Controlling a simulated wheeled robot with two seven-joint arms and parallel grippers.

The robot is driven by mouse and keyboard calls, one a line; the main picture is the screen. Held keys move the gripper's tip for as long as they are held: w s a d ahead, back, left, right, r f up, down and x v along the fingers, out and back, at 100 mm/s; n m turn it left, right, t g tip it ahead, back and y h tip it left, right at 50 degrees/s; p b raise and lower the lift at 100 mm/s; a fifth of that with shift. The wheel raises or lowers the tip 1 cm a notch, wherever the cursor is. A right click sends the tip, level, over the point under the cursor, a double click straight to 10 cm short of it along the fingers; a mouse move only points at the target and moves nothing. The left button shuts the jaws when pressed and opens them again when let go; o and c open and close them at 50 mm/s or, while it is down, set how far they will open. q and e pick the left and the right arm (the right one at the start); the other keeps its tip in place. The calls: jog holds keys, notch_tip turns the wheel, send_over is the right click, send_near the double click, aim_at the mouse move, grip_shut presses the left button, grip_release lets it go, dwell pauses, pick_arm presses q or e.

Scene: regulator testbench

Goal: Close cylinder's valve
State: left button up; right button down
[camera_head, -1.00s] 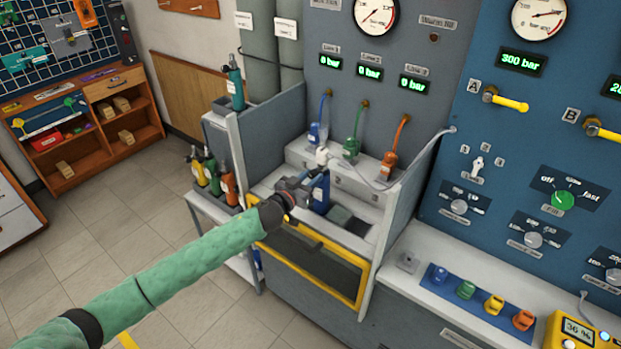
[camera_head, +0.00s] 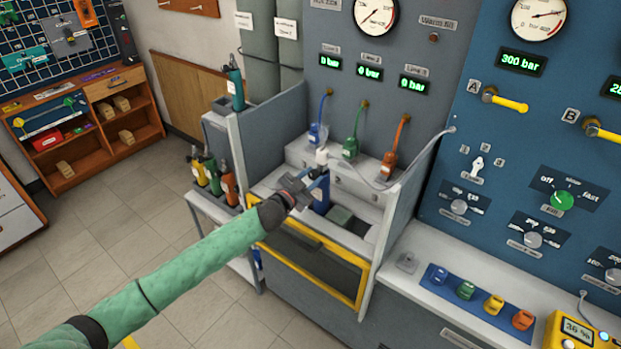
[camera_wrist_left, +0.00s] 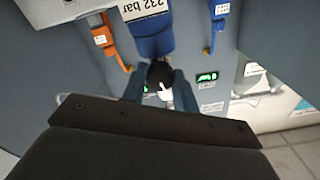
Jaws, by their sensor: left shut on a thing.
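The blue cylinder (camera_head: 321,194) stands upright in the grey test bay. Its label reads 232 bar in the left wrist view, where its blue body (camera_wrist_left: 152,32) shows upside down at the top. My left gripper (camera_head: 306,183) is at the cylinder's top. In the left wrist view its two fingers (camera_wrist_left: 159,88) are closed on either side of the dark valve knob (camera_wrist_left: 160,73). A white fitting (camera_head: 321,156) sits at the top of the cylinder. The gripper partly hides the valve in the head view. My right gripper is not in view.
Blue (camera_head: 314,133), green (camera_head: 350,147) and orange (camera_head: 389,162) hose connectors hang behind the cylinder. The bay has side walls and a yellow-framed front door (camera_head: 313,262). Several other cylinders (camera_head: 213,176) stand in a rack at left.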

pick_arm(q)
jog(key=shift+m, duration=1.2)
jog(key=o, duration=1)
jog(key=shift+s, duration=0.1)
